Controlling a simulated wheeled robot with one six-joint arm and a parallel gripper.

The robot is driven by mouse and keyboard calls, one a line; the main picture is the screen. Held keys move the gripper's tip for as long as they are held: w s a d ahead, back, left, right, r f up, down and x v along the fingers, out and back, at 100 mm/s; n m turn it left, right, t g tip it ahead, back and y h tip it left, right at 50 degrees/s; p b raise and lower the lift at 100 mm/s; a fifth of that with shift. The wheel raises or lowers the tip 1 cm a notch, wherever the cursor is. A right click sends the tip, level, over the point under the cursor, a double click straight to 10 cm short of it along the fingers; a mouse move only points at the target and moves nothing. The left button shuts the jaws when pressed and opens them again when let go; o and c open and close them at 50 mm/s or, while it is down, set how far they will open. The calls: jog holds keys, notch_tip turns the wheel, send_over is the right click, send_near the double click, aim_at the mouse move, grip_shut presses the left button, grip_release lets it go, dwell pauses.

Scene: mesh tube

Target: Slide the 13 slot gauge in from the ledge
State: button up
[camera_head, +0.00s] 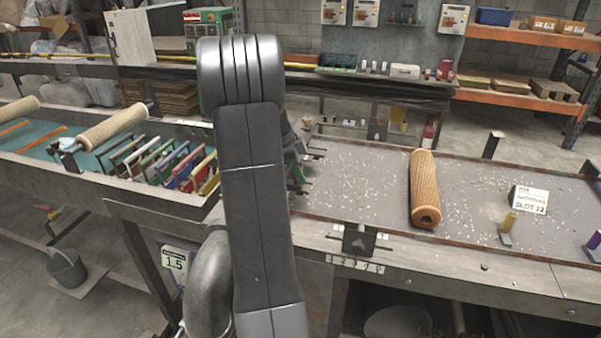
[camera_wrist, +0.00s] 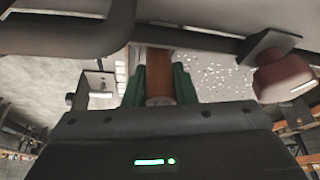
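The mesh tube (camera_head: 424,185), orange-brown, lies on the speckled table in the head view. A white card reading SLOT 13 (camera_head: 530,200) stands to its right. My gripper (camera_head: 298,172) is at the table's left end, left of the tube and partly hidden by my arm. In the wrist view its green fingers (camera_wrist: 159,85) stand close on both sides of a red-brown cylindrical handle (camera_wrist: 159,70), which fills the gap. A dark bar (camera_wrist: 210,40) crosses beyond it.
A yellow-handled piece (camera_head: 508,222) and a purple one (camera_head: 594,240) stand near the table's front right. A dark clamp-like fitting (camera_head: 360,240) sits on the front rail. A rack of coloured frames (camera_head: 170,165) is on the left. Table surface between gripper and tube is clear.

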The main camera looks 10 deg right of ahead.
jog(key=o, duration=0.4)
jog(key=shift+o, duration=0.2)
jog(key=b+v, duration=0.1)
jog(key=v, duration=1.2)
jog(key=shift+a+r, duration=0.2)
jog(key=shift+r, duration=0.2)
jog(key=p+x, duration=0.1)
jog(key=x, duration=1.2)
jog(key=shift+d+f, duration=0.2)
jog(key=shift+f, duration=0.15)
jog(key=shift+d, duration=0.2)
jog(key=shift+s, duration=0.1)
